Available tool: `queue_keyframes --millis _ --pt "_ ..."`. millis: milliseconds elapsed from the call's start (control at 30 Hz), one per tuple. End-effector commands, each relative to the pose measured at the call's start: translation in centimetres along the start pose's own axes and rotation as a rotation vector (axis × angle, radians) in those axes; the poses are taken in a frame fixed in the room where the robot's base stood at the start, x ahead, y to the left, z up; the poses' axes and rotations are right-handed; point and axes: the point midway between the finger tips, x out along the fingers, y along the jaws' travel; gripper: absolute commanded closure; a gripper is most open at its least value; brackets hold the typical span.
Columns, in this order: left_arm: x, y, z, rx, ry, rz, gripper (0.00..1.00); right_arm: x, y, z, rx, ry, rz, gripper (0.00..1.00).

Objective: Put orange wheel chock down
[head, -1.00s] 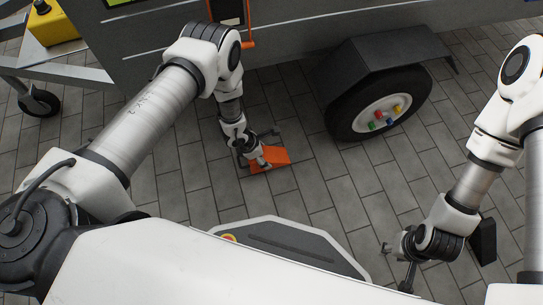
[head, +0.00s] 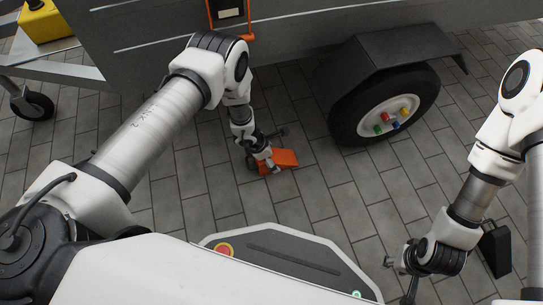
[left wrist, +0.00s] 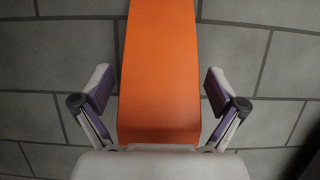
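The orange wheel chock (head: 285,159) is on or very near the paved floor, left of the trailer wheel (head: 385,113) and apart from it. My left gripper (head: 267,150) is over the chock and hides part of it in the head view. In the left wrist view the chock (left wrist: 160,75) lies between the two fingers of my left gripper (left wrist: 158,92). A gap shows on each side, so the fingers are spread and not clamped on it. My right gripper (head: 397,277) is at the lower right, its fingers apart and nothing between them.
The grey trailer body (head: 300,30) and black fender (head: 390,52) stand behind the chock. A small jockey wheel (head: 33,105) and a yellow box (head: 45,22) are at the far left. The paving between the chock and the trailer wheel is clear.

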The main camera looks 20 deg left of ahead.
Motion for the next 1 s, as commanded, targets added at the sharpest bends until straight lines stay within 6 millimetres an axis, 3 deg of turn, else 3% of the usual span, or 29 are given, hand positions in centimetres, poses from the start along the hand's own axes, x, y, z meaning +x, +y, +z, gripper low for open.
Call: queue_keyframes --millis 267,367,800,1000 --pt "-0.2 0.0 0.1 0.0 0.0 0.0 0.03 -0.1 0.0 0.0 0.0 0.0 0.0 0.6" --pt "-1.2 0.0 0.3 -0.001 0.0 0.0 0.03 -1.1 0.0 0.1 -0.001 -0.001 0.0 0.6" --pt "-10.0 0.0 0.6 -0.002 0.001 0.0 0.03 -11.5 -0.1 0.1 -0.007 -0.005 -0.001 0.6" --pt "-12.3 0.0 0.3 0.0 0.0 0.0 0.03 -14.1 -0.2 0.1 -0.007 -0.005 -0.001 0.6"
